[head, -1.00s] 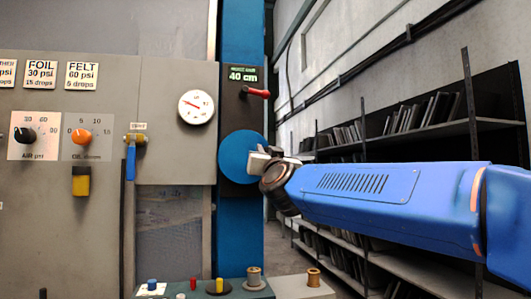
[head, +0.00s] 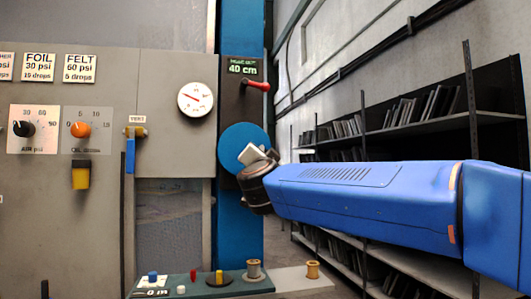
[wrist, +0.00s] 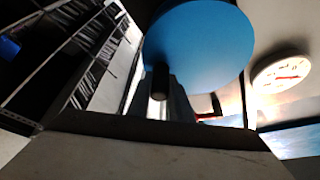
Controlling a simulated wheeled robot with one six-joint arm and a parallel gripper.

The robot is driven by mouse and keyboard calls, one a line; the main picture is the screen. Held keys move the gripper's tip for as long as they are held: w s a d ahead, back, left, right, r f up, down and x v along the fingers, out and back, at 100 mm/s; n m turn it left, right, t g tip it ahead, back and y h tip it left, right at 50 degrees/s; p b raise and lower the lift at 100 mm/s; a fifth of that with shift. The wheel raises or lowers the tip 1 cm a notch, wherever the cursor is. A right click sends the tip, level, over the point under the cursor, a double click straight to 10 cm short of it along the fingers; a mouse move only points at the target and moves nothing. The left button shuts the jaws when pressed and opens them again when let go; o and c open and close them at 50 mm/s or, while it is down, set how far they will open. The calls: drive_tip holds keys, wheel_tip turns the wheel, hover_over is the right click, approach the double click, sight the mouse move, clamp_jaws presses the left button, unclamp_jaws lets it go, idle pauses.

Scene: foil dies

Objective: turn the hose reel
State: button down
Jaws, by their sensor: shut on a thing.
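The hose reel (head: 233,137) is a flat blue disc on the blue column, and it also shows at the top of the wrist view (wrist: 205,40). In the wrist view a short dark handle (wrist: 160,78) stands out near the disc's lower left rim. My gripper (head: 252,154) is in front of the disc's lower right part in the head view and covers the handle there. It is shut on the handle, with a pale finger tilted across the disc. The contact itself is hidden. A small display (head: 242,67) above the reel reads 40 cm.
A red lever (head: 256,86) sits just above the reel. A round gauge (head: 196,99) and a grey panel with knobs are to the left. A bench (head: 205,290) with spools and small pegs is below. Dark shelves (head: 440,130) stand behind my arm at the right.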

drive_tip(key=shift+f+m, duration=0.2)
drive_tip(key=shift+m, duration=0.2)
drive_tip(key=c, duration=1.6)
unclamp_jaws()
drive_tip(key=v, duration=1.7)
drive_tip(key=shift+s+a+r, duration=0.15)
drive_tip(key=shift+s+a, duration=0.05)
drive_tip(key=shift+s, duration=0.05)
